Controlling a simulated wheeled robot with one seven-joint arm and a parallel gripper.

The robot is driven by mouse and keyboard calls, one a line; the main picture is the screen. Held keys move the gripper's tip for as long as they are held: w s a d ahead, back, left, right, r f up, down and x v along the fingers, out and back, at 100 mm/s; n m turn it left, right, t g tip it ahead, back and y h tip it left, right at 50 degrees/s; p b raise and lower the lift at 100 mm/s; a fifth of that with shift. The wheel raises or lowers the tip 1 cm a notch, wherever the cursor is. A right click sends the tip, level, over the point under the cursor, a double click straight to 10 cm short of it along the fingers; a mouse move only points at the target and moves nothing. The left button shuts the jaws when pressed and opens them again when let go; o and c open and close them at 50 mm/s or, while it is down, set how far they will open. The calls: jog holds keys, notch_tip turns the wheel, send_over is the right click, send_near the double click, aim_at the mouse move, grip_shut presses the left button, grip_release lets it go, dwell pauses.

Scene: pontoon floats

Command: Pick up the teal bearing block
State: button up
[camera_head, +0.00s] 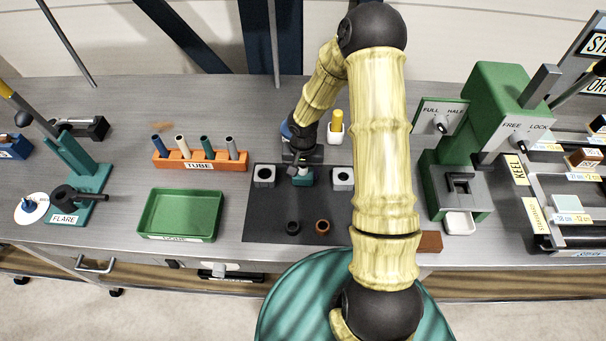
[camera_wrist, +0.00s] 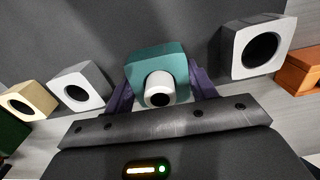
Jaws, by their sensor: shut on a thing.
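The teal bearing block (camera_head: 303,179) is at the back of the dark mat, between two light grey blocks. In the wrist view the teal block (camera_wrist: 153,57) fills the space between my purple fingers. A white round piece (camera_wrist: 159,89) with a dark end shows on its near face. My gripper (camera_head: 301,170) is shut on the teal block, one finger on each side; my gripper also shows in the wrist view (camera_wrist: 158,88). The block's underside is hidden, so I cannot tell whether it touches the mat.
Light grey blocks with dark bores stand left (camera_head: 264,175) and right (camera_head: 342,178) of it. A black ring (camera_head: 292,227) and a brown ring (camera_head: 322,227) lie on the dark mat (camera_head: 275,208). An orange tube rack (camera_head: 200,161), green tray (camera_head: 181,237) and green press (camera_head: 499,105) stand around.

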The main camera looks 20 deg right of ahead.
notch_tip(320, 180, up, 8)
jog(key=shift+r+b, duration=0.15)
jog(key=shift+b, duration=0.25)
